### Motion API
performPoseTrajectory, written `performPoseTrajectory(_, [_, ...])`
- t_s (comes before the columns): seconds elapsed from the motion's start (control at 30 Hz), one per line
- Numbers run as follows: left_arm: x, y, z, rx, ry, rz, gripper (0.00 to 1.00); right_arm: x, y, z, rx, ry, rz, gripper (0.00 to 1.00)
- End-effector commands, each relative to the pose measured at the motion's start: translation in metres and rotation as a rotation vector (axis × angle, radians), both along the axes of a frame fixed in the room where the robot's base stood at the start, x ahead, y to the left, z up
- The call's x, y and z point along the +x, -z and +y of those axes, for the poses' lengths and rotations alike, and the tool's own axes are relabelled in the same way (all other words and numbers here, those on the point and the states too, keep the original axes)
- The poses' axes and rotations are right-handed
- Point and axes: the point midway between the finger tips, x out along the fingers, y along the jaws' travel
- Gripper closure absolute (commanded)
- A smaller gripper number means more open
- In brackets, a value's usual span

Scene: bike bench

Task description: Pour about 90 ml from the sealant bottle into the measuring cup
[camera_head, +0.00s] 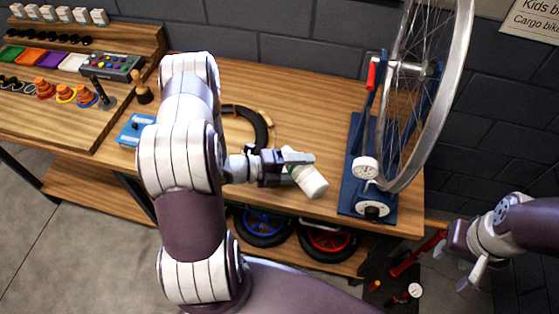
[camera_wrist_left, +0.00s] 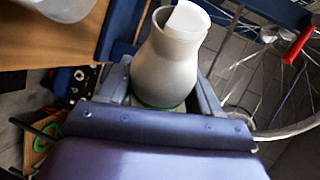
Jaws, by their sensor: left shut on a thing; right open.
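The sealant bottle (camera_head: 311,182), whitish with a green band, is held tilted in my left gripper (camera_head: 287,168), above the front edge of the wooden bench. In the left wrist view the bottle (camera_wrist_left: 172,65) sits between the fingers of the gripper (camera_wrist_left: 168,88), its narrower white end pointing away from the palm. A pale rounded thing (camera_wrist_left: 62,8), cut off at the top left of that view, may be the measuring cup; I cannot tell. I cannot make out the cup in the head view. My right gripper (camera_head: 465,274) is open and empty, low at the right.
A blue wheel stand (camera_head: 354,202) with a bike wheel (camera_head: 459,80) stands right of the bottle. A black curved tyre piece (camera_head: 257,122) and a blue box (camera_head: 134,130) lie on the bench (camera_head: 300,100). Small wheels (camera_head: 327,238) sit on the shelf below.

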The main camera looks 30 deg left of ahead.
Motion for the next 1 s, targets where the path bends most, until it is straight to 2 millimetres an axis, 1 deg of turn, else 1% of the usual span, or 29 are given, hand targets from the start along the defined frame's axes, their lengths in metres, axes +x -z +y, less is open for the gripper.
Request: performPoseTrajectory(1.0, [0.0011, -0.0074, 0.0025, -0.095, 0.001, 0.052, 0.74, 0.0, -0.0008, 0.0, 0.0, 0.0, 0.0, 0.57])
